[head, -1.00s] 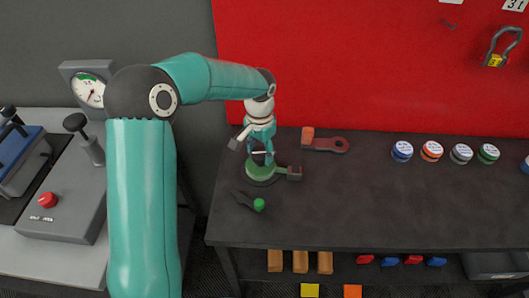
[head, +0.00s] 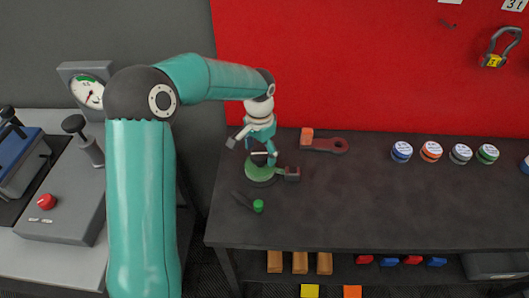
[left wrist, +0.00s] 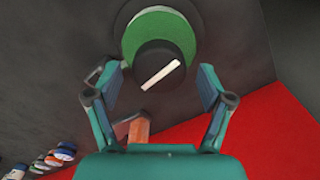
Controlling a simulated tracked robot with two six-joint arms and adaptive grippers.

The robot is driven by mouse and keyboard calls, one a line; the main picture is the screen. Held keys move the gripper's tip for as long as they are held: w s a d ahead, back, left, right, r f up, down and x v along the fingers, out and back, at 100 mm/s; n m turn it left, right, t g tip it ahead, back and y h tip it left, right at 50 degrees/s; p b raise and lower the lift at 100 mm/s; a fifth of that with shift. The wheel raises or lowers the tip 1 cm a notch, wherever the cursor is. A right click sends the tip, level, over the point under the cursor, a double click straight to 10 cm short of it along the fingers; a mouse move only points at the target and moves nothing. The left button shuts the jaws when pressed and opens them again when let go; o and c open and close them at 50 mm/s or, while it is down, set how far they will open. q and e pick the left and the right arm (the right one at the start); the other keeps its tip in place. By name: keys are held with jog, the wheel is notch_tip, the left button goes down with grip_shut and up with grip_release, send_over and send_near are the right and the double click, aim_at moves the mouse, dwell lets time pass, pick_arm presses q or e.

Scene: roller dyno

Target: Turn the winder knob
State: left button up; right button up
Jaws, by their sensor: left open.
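The winder's round green face (head: 262,172) sits on the dark bench, partly covered by my left gripper (head: 263,157) in the head view. In the left wrist view, the green face (left wrist: 178,32) carries a black round knob (left wrist: 150,60) with a white bar across it. The bar slants up to the right. My left gripper (left wrist: 162,84) is open, with one finger on either side of the knob in the picture. A gap shows between each finger and the knob. How high the fingertips stand above it I cannot tell. My right gripper is not in view.
A short black handle with a green end (head: 258,206) lies in front of the winder. A dark red tool (head: 330,145) and an orange block (head: 307,134) lie behind it. Several round tins (head: 431,151) stand to the right. The bench front is mostly clear.

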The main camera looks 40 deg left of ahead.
aim_at(260, 153)
pick_arm(q)
notch_tip(260, 153, up, 12)
dwell(0.6)
jog(key=shift+s+d+f, duration=0.1)
dwell(0.4)
